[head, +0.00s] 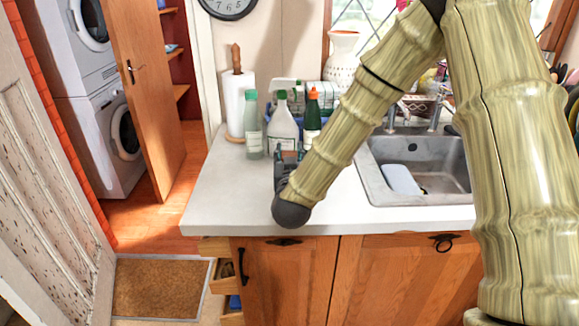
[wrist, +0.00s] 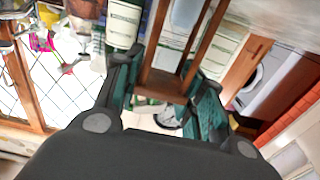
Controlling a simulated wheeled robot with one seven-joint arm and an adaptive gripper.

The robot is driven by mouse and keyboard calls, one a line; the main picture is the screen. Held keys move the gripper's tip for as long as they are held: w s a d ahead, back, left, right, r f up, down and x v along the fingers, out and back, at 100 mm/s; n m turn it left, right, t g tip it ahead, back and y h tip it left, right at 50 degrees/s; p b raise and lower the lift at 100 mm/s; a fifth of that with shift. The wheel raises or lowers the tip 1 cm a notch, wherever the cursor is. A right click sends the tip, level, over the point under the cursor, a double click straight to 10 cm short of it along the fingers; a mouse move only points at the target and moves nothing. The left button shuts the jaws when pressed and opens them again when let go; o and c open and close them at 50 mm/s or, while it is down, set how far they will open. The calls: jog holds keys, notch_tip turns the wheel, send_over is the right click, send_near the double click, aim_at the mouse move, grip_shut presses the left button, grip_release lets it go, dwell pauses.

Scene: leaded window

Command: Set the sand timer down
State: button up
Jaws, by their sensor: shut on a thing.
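The sand timer (wrist: 163,84) shows in the wrist view as a brown wooden end plate with slim posts running to the top edge. It sits between the fingers of my gripper (wrist: 163,98), which is shut on it. Its far end is cut off by the frame. In the head view my gripper (head: 288,155) is low over the front part of the pale counter (head: 230,195), before the bottles.
A white bottle (head: 283,128), a green-tinted bottle (head: 254,135) and a dark green bottle with an orange cap (head: 312,120) stand just behind my gripper. A paper towel roll (head: 237,100) is behind left. The sink (head: 440,155) lies right. The counter's front left is clear.

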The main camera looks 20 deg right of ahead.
jog(key=shift+r, duration=0.1)
jog(key=shift+r, duration=1.45)
jog(key=shift+s+a+r+b, duration=0.1)
jog(key=shift+s+r+b, duration=0.15)
jog(key=shift+b, duration=0.1)
jog(key=r+v, duration=0.1)
jog(key=v, duration=1.2)
jog(key=shift+a+r+p, duration=0.3)
jog(key=shift+w+p, duration=0.15)
jog(key=shift+p, duration=0.25)
jog(key=shift+r+p, duration=0.1)
jog(key=shift+p, duration=0.35)
